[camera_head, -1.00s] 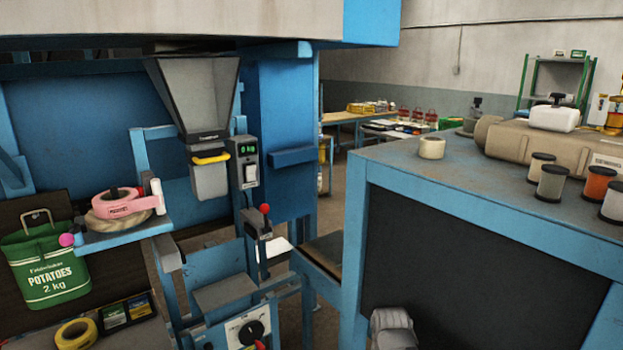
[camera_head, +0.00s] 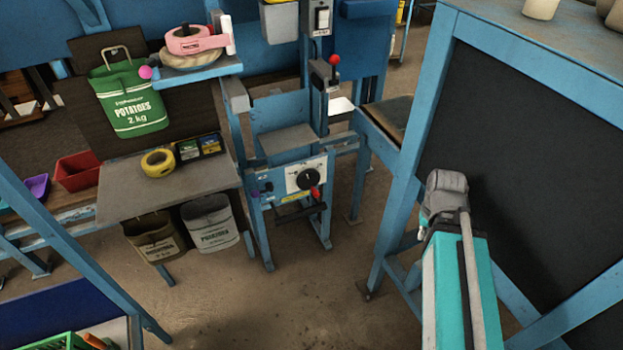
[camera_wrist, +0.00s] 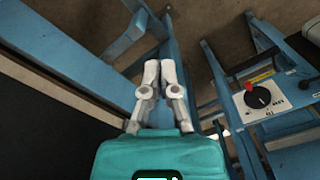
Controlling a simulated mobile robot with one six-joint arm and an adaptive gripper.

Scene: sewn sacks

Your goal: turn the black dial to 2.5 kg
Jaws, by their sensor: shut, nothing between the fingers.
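The black dial (camera_head: 309,179) is a round knob on a white plate on the front of the blue weighing stand, with a red tip at its lower right. The dial also shows in the wrist view (camera_wrist: 257,97) at the right, with a red piece beside it. My gripper (camera_wrist: 160,66) is shut with nothing between its fingers, in front of a blue frame and well left of the dial in that view. In the head view my arm stands at the right, apart from the dial; the fingers are not clearly seen there. The scale marks are too small to read.
A red-knobbed lever (camera_head: 334,60) rises above the dial. A grey shelf (camera_head: 125,190) with a yellow tape roll (camera_head: 158,162) stands to the left. A blue bench (camera_head: 400,170) with a dark panel stands close to my arm. The floor before the stand is clear.

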